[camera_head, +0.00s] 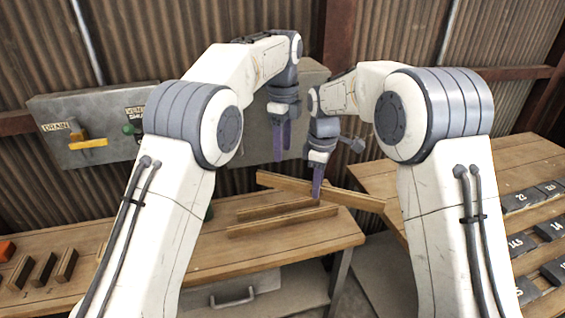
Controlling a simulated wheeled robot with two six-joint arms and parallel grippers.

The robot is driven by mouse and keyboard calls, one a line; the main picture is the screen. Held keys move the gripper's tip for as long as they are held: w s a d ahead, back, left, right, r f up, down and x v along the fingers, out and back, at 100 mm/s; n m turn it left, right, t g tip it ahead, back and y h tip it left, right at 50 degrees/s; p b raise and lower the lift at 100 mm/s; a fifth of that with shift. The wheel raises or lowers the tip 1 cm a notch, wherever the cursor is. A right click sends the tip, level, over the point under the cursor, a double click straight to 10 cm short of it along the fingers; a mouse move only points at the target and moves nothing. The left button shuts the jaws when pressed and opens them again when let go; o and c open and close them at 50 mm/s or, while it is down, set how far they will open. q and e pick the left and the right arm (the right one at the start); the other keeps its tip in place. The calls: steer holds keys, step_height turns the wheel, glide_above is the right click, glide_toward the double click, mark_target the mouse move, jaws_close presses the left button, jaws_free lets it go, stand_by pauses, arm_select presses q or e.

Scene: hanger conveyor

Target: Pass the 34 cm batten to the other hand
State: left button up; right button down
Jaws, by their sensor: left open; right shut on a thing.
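A long wooden batten (350,193) is held in the air in front of the bench, slanting down to the right. My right gripper (317,190) is shut on it near its middle, with fingers pointing down. My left gripper (281,152) is open and empty, fingers pointing down. It is higher and a little left of the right gripper, above the batten's left part and apart from it.
Two wooden strips (275,223) lie on the left workbench (330,234) below the batten. Dark blocks (42,270) stand at far left. A grey panel (60,105) with a yellow lever (88,143) is behind. A second table (450,170) with numbered dark plates (550,230) is at right.

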mark_target(283, 177)
arm_select(q)
step_height(283, 177, down, 11)
steer(key=shift+r, duration=0.1)
stand_by(0.3)
jaws_close()
arm_select(e)
steer(key=c, duration=0.7)
jaws_free()
